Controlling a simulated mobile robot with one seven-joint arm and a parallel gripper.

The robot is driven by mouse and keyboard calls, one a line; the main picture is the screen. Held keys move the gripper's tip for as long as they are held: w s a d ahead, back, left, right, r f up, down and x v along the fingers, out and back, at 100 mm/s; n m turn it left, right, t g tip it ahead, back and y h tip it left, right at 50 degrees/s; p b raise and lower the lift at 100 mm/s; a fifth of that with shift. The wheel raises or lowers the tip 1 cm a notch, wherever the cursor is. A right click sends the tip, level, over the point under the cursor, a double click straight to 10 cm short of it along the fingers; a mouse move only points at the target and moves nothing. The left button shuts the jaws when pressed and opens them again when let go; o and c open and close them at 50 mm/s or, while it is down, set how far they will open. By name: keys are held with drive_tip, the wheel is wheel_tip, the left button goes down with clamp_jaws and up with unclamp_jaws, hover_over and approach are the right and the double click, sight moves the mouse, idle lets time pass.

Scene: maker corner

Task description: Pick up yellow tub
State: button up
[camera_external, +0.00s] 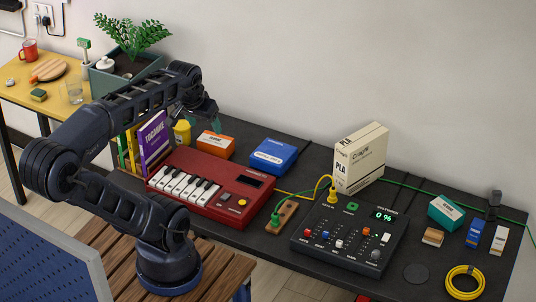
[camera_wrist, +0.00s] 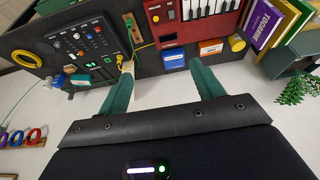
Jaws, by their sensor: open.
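The yellow tub (camera_external: 182,133) stands on the dark desk, between the upright books and the orange box. Part of it is behind my arm in the external view. In the wrist view the yellow tub (camera_wrist: 237,43) shows small at the upper right, beyond the right finger and beside the orange box. My gripper (camera_external: 207,112) is above the desk, up and to the right of the tub in the external view. In the wrist view my gripper (camera_wrist: 163,78) has its two green fingers wide apart with nothing between them. It is not touching the tub.
The orange box (camera_external: 215,145) stands right of the tub, with a blue box (camera_external: 273,156) further right. Upright books (camera_external: 153,142) stand left of it. A red keyboard (camera_external: 208,188) lies in front. A planter (camera_external: 113,77) with a leafy plant is at the back left.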

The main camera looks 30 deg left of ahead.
drive_tip(key=o, duration=0.3)
drive_tip(key=w+a+m+g, duration=0.1)
drive_tip(key=w+a+m, duration=0.35)
drive_tip(key=w, duration=1.05)
drive_tip(key=m+g, duration=0.4)
drive_tip(key=m, duration=0.4)
hover_over(182, 124)
drive_tip(key=shift+n, duration=0.25)
drive_tip(key=f, duration=3.1)
drive_tip(key=shift+s+d+f, duration=0.15)
drive_tip(key=shift+d+f, duration=0.15)
drive_tip(key=shift+d, duration=0.05)
drive_tip(key=shift+a+f, duration=0.15)
drive_tip(key=shift+f, duration=0.35)
wheel_tip(182, 124, down, 10)
drive_tip(key=shift+a+f, duration=0.1)
drive_tip(key=shift+a, duration=0.05)
drive_tip(key=c, duration=1.2)
